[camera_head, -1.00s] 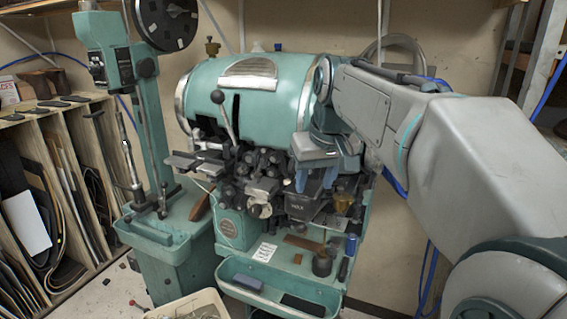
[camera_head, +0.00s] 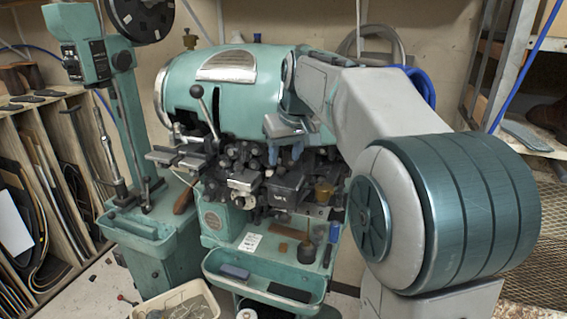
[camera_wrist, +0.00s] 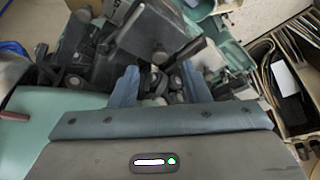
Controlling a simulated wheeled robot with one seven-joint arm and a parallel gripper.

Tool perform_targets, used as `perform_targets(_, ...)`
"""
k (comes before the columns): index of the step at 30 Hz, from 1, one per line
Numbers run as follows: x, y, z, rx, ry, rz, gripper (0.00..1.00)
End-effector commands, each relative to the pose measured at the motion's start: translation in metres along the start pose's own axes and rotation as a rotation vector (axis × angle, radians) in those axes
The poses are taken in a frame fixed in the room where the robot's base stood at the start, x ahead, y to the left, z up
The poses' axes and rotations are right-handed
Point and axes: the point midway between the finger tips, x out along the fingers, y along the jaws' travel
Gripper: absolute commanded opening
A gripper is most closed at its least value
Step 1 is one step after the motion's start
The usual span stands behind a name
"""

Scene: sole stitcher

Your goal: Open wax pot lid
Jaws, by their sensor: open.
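The wax pot (camera_head: 283,196) is a dark box with a white label on the front of the teal stitching machine, below my gripper in the head view. Its lid is dark and hard to tell from the parts around it, so I cannot tell if it is open. My gripper (camera_head: 285,153) is open and points down, with its blue fingers above and apart from the pot. In the wrist view my gripper (camera_wrist: 158,84) has its two fingers spread, with nothing held between them. A dark boxy part (camera_wrist: 150,36), likely the pot, lies beyond the fingertips.
The teal machine drum (camera_head: 225,88) stands behind my gripper. A teal tray (camera_head: 265,283) is below. Shelves of sheets stand at far left.

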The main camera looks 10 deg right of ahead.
Motion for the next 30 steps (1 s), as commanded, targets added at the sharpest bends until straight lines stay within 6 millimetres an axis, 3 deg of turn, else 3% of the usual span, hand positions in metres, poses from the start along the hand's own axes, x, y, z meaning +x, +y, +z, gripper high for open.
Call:
perform_targets(7, 0.033, -0.001, 0.000, -0.001, -0.001, -0.001, 0.42)
perform_targets(18, 0.039, -0.001, 0.000, -0.001, 0.000, 0.000, 0.42)
perform_targets(19, 0.039, -0.001, 0.000, -0.001, 0.000, 0.000, 0.40)
perform_targets(23, 0.039, -0.001, 0.000, -0.001, 0.000, 0.000, 0.04)
perform_targets(24, 0.039, -0.001, 0.000, -0.001, 0.000, 0.000, 0.00)
perform_targets(30, 0.040, -0.001, -0.001, -0.003, 0.004, -0.005, 0.00)
